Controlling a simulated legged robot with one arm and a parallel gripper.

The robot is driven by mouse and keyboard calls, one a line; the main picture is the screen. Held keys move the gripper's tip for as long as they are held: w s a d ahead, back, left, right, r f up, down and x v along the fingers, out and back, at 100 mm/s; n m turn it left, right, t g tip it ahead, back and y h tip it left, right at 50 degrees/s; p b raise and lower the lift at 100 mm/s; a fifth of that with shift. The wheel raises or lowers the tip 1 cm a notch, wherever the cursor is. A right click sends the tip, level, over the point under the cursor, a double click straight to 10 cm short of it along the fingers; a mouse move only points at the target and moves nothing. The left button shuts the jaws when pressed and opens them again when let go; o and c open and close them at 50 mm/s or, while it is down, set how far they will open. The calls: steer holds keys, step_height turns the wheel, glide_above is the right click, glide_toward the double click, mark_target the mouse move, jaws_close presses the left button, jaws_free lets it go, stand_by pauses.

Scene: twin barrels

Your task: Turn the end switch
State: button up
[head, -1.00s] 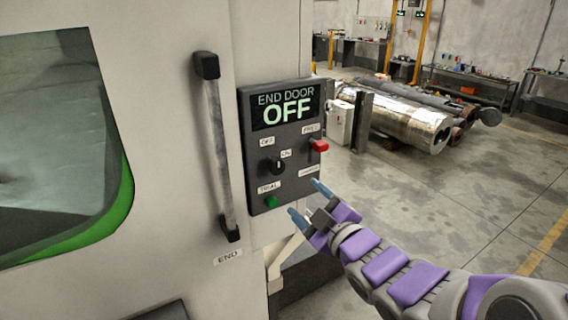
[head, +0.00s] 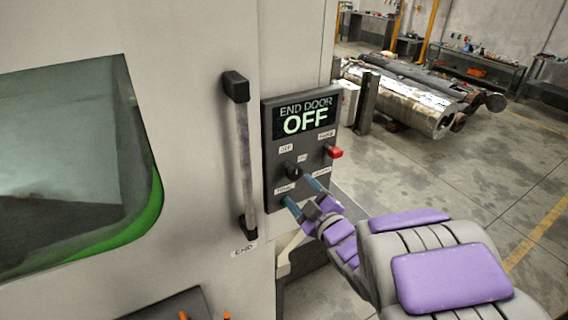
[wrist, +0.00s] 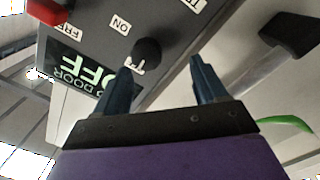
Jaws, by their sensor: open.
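The end switch is a black rotary knob (head: 292,171) on a dark control panel (head: 270,150) marked OFF and ON. The panel's display (head: 305,117) reads "END DOOR OFF". My gripper (head: 301,194) is open, with its blue fingertips just below the knob in the head view. In the wrist view, the knob (wrist: 147,52) shows ahead of the fingers, nearer the left one, and my gripper (wrist: 163,80) is empty. I cannot tell whether a finger touches the knob. The green button at the panel's bottom is mostly hidden behind a fingertip.
A red switch (head: 334,153) sticks out at the panel's right side. A vertical door handle (head: 246,160) stands left of the panel, beside a green-edged window (head: 75,165). Metal cylinders (head: 400,100) lie on the floor behind at right. Open floor lies to the right.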

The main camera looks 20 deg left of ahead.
mark_target(297, 176)
steer(key=x, duration=0.8)
steer(key=shift+w+a+r+p, duration=0.1)
steer(key=shift+w+r+p, duration=0.15)
steer(key=shift+p, duration=0.15)
steer(key=d, duration=0.3)
steer(key=shift+w+d+r, duration=0.1)
steer(key=shift+d+r, duration=0.1)
steer(key=shift+r, duration=0.15)
steer(key=shift+a+f, duration=0.25)
steer(key=shift+a, duration=0.95)
steer(key=c, duration=0.6)
steer(key=shift+c, duration=0.5)
steer(key=shift+d+f, duration=0.2)
steer(key=shift+d, duration=0.1)
steer(key=c, duration=0.4)
steer(key=o, duration=0.8)
steer(key=shift+d, duration=0.1)
steer(key=shift+o, duration=1.4)
steer(key=shift+d+r, duration=0.1)
steer(key=shift+d, duration=0.05)
steer(key=shift+r, duration=0.1)
